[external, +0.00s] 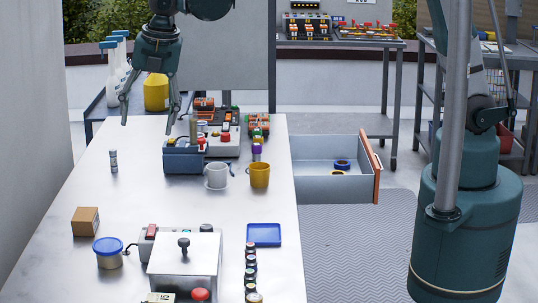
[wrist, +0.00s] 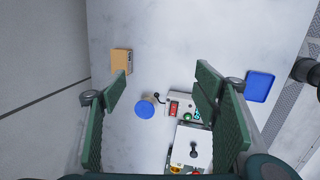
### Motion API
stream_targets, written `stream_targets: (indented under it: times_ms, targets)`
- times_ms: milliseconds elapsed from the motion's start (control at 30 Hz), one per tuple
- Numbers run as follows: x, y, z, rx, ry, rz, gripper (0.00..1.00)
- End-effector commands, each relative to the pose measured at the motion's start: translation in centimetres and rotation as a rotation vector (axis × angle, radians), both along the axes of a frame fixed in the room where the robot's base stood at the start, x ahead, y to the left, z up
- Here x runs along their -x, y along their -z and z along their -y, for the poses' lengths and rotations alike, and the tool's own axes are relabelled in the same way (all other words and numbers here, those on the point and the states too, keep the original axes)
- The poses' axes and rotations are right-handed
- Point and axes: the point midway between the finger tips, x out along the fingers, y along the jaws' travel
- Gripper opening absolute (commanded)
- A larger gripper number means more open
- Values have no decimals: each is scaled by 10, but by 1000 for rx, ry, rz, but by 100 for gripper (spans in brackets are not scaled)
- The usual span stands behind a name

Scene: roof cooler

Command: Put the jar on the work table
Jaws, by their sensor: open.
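A round grey container with a blue lid (external: 109,246), the most jar-like thing in view, stands upright on the white work table (external: 130,205) at its left front. In the wrist view its blue lid (wrist: 145,109) shows below, in the gap between my fingers. My gripper (external: 148,112) is open and empty, raised over the back left part of the table, well apart from the container. In the wrist view the green fingers of my gripper (wrist: 160,88) are spread wide.
A cardboard box (external: 85,221) is beside the container, and a switch box (external: 185,258) is to its right. A blue tray (external: 264,234), a white mug (external: 216,175) and a yellow mug (external: 259,175) stand farther right. An open drawer (external: 325,184) sticks out at right. The table's left middle is mostly clear.

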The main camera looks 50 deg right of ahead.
Motion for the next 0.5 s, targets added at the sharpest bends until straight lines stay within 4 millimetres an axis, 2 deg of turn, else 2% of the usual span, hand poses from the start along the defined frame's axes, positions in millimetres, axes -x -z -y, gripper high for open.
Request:
stream_targets:
  times_ms: [33,300,500]
  targets:
    - [-4,-8,19,-14,51,1,61]
    - [-17,-43,103,-101,326,13,61]
    - [-18,-63,164,-168,529,20,61]
